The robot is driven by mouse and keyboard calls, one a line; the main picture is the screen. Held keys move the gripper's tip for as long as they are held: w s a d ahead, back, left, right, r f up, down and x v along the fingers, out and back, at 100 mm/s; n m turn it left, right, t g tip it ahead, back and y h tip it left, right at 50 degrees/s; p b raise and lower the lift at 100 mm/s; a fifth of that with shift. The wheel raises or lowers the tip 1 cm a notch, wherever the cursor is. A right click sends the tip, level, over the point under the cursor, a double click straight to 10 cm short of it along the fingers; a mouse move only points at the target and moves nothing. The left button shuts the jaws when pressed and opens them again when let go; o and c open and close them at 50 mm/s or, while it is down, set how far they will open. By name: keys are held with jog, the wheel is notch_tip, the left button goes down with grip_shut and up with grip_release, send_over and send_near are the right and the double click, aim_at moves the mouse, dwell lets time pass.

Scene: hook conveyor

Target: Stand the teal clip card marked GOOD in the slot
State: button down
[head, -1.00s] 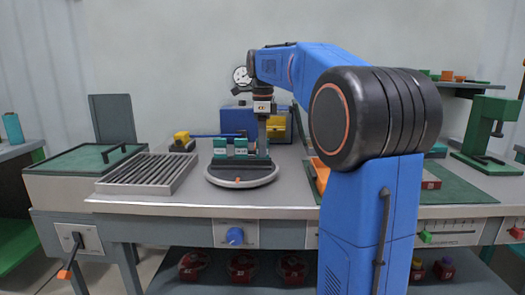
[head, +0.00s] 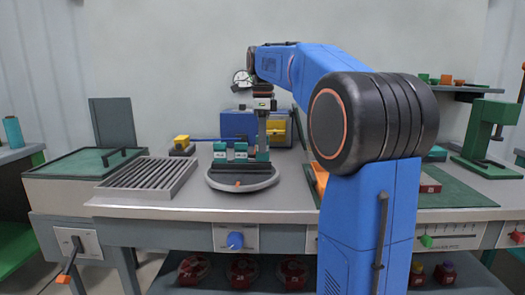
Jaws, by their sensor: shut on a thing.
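Two teal clip cards (head: 220,152) and (head: 241,151) with pale labels stand side by side in a dark holder on a round grey turntable; their wording is too small to read. My gripper (head: 263,146) points straight down over the right end of this holder. It is shut on a teal piece (head: 263,155), apparently a clip card, to the right of the other two. Its marking cannot be read. The lower edge of the held piece is at the holder, and I cannot tell whether it sits in a slot. The turntable (head: 240,184) has an orange mark at its front.
A ribbed grey tray (head: 148,177) lies left of the turntable. A yellow-topped block (head: 182,144) stands behind it, with a blue and yellow box (head: 238,124) at the back. My arm hides part of the bench at right. Bare bench surface lies in front.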

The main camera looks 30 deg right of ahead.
notch_tip(320, 180, up, 12)
jog(key=shift+r, duration=0.25)
dwell(0.9)
